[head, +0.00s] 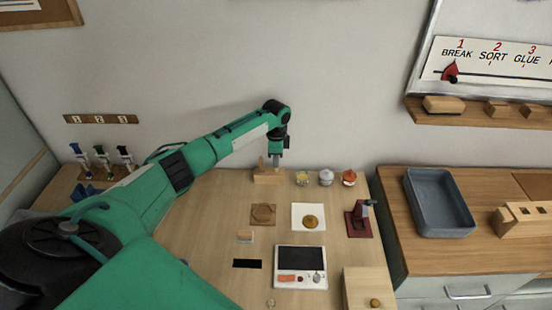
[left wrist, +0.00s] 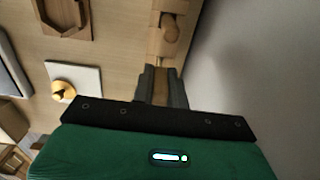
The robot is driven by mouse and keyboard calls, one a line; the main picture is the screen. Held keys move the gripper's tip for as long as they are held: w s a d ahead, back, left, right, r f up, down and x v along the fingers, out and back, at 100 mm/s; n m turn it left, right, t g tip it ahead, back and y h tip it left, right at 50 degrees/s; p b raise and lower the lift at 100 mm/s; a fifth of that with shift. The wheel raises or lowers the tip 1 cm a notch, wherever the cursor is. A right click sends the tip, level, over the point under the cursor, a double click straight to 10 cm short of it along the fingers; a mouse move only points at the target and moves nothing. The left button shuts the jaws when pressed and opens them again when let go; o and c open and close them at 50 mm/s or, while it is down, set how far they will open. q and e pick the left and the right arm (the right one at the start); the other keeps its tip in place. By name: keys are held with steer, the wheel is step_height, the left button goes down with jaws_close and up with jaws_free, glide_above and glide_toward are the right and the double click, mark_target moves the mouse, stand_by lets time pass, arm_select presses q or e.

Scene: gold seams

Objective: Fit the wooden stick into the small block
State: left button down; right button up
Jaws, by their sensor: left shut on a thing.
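My left gripper (head: 276,164) is at the back of the table, pointing down at the right end of a wooden block (head: 266,179). In the left wrist view its fingers (left wrist: 162,84) are shut with a narrow tan strip between them, which looks like the wooden stick (left wrist: 162,88); the fingers hide most of it. The block also shows in the left wrist view (left wrist: 156,40), with a rounded wooden peg (left wrist: 171,27) on it. I cannot tell whether the held stick touches the block. A small wooden block (head: 245,235) lies nearer, left of centre. My right gripper is out of view.
Several small jars (head: 326,177) stand right of the gripper. The wall is close behind.

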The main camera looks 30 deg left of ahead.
arm_select(q)
steer(key=shift+f, duration=0.1)
stand_by(0.3)
steer(key=c, duration=1.3)
jaws_free()
steer(key=shift+r+p, duration=2.5)
steer(key=shift+r, duration=0.05)
